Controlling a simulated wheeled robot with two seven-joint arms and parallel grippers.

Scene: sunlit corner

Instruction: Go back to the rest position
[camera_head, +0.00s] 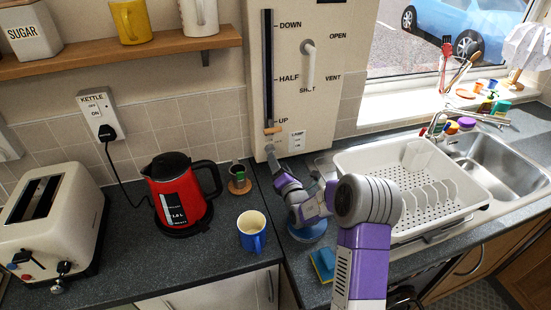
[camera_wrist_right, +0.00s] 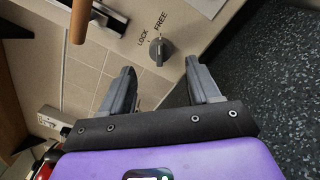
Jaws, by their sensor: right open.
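My right gripper (camera_head: 273,160) is at the foot of the cream wall panel (camera_head: 325,80), just below the wooden handle (camera_head: 272,130) of its slider, which sits low near the UP mark. In the right wrist view the two fingers (camera_wrist_right: 160,85) are apart with nothing between them. Beyond them is a grey knob (camera_wrist_right: 158,50) between the words LOCK and FREE. The wooden handle (camera_wrist_right: 80,20) also shows there at upper left, apart from the fingers. My left gripper is not in view.
A blue mug (camera_head: 251,240), a red kettle (camera_head: 178,190) and a toaster (camera_head: 50,220) stand left of my right arm. The white dish rack (camera_head: 470,190) is close on its right. A blue round item (camera_head: 308,232) and a sponge (camera_head: 322,264) lie beside the arm.

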